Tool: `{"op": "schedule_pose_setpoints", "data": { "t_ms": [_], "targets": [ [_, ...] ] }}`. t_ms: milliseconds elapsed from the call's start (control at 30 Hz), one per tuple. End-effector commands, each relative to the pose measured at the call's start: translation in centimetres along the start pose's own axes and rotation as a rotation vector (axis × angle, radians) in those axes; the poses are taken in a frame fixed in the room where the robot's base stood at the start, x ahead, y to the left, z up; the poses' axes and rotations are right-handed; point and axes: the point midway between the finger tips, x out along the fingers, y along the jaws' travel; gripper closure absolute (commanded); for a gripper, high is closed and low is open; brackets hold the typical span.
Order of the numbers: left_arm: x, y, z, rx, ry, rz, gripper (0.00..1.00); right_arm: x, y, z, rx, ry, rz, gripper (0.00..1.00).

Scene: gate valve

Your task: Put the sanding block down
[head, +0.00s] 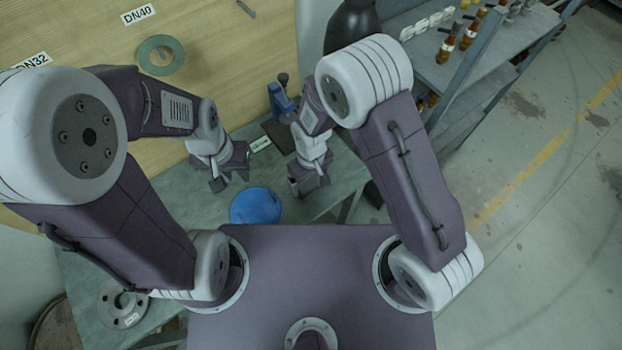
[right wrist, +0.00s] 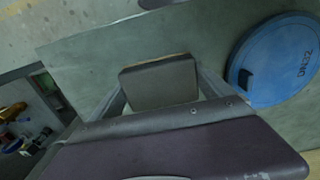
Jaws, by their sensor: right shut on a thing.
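The sanding block (right wrist: 160,83) is a grey-topped block with a thin tan edge, seen in the right wrist view between the fingers of my right gripper (right wrist: 160,98). That gripper is shut on it, over the grey-green bench top (right wrist: 80,50). I cannot tell whether the block touches the bench. In the head view my right gripper (head: 300,190) is low near the bench's right edge, and the block is hidden there. My left gripper (head: 217,186) hangs over the bench to the left, and its finger gap is not clear.
A blue disc marked DN32 (right wrist: 275,60) lies on the bench beside my right gripper; it also shows in the head view (head: 255,206). A blue vise (head: 281,102) stands behind. A grey flange (head: 122,305) lies at the left front. Bench between grippers and disc is partly bare.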

Motion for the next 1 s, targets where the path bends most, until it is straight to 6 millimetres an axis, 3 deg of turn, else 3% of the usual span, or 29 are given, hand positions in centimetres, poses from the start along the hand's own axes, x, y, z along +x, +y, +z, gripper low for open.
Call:
{"op": "schedule_pose_setpoints", "data": {
  "t_ms": [33,67,267,367,433,800,1000],
  "targets": [
    [0.5,0.0,0.1,0.0,0.0,0.0,0.72,1.0,-0.1,0.5,0.001,-0.013,0.0,0.53],
    [0.4,0.0,0.0,0.0,0.0,0.0,0.72,0.9,-0.1,0.5,0.001,-0.014,0.0,0.01],
    [0.3,0.0,0.0,0.0,0.0,0.0,0.72,0.8,-0.1,0.7,0.0,-0.018,-0.001,0.0],
    [-0.6,0.0,-0.1,0.0,0.0,0.0,0.72,-0.3,-0.1,0.7,0.0,-0.019,-0.001,0.0],
    [-0.1,0.0,0.0,0.0,0.0,0.0,0.72,-1.0,-0.1,0.6,0.0,-0.015,-0.001,0.0],
    [0.3,0.0,0.0,0.0,0.0,0.0,0.72,-9.6,-0.1,0.2,0.0,-0.006,0.0,0.0],
    [0.4,0.0,0.0,0.0,0.0,0.0,0.72,-12.1,-0.1,0.2,0.0,-0.01,0.0,0.0]
  ]
}}
